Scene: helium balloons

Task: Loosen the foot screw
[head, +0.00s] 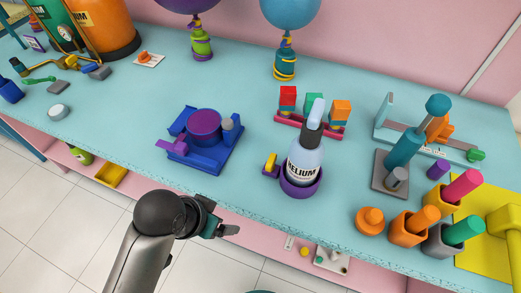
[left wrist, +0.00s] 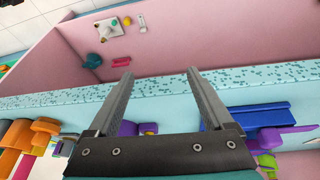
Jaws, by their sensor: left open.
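I cannot tell for sure which part is the foot screw. A small bottle of pale blue with a HELIUM label (head: 304,163) stands in a round purple foot (head: 300,189), with a yellow knob (head: 271,161) at its left side. A blue base (head: 218,160) holds a purple round cup (head: 204,125) and has a purple lever (head: 173,147) at its left. My left gripper (head: 224,229) is in front of the table's front edge, below and between these two, touching neither. In the left wrist view its two fingers (left wrist: 160,76) are apart with nothing between them. My right gripper is not in view.
Gas tanks (head: 100,25) and balloons (head: 290,10) stand at the back. A pink shelf (left wrist: 190,40) lies under the tabletop.

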